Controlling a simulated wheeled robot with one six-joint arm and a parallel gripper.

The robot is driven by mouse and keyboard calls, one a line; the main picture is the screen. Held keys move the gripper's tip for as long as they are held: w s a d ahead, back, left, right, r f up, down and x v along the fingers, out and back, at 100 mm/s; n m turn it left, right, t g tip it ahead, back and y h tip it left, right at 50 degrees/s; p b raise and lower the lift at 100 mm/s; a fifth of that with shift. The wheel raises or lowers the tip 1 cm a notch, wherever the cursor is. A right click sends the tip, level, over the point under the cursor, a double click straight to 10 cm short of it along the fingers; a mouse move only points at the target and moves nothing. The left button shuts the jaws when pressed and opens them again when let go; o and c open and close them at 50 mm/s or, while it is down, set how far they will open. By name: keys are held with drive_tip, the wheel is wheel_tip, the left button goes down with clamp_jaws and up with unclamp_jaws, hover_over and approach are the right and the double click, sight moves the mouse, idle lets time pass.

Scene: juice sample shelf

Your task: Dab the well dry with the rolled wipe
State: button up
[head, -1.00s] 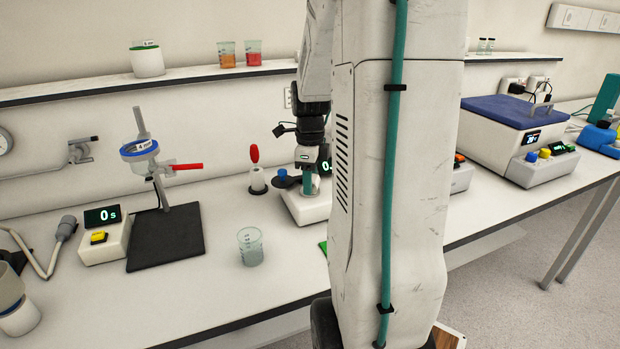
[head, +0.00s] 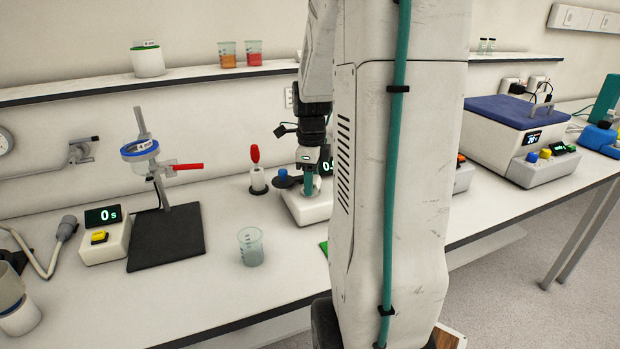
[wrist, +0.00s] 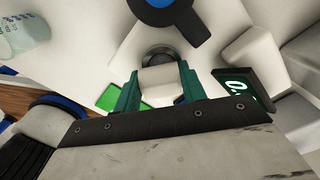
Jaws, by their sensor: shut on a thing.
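My gripper (wrist: 160,76) has its teal fingers shut on a white rolled wipe (wrist: 163,88) in the wrist view. The well (wrist: 160,54), a grey round hollow with a dark rim, shows just beyond the wipe's end. I cannot tell whether the wipe touches the well, as the wipe hides part of it. In the head view my gripper (head: 309,184) points down over the white instrument (head: 306,207) that bears the well. A dark lid with a blue knob (head: 284,175) is swung open beside it.
A glass beaker (head: 250,247) stands in front of the instrument. A lit display (wrist: 238,88) is close right of my gripper. A green pad (wrist: 109,97) lies on the left.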

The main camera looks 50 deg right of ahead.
drive_tip(key=shift+s+a, duration=0.1)
drive_tip(key=shift+s, duration=0.05)
drive_tip(key=shift+w, duration=0.2)
drive_tip(key=shift+w+a, duration=0.1)
drive_tip(key=shift+w, duration=0.2)
drive_tip(key=shift+s+d, duration=0.35)
drive_tip(key=shift+d, duration=0.3)
drive_tip(key=shift+w, duration=0.15)
drive_tip(key=shift+w+a, duration=0.1)
drive_tip(key=shift+w, duration=0.2)
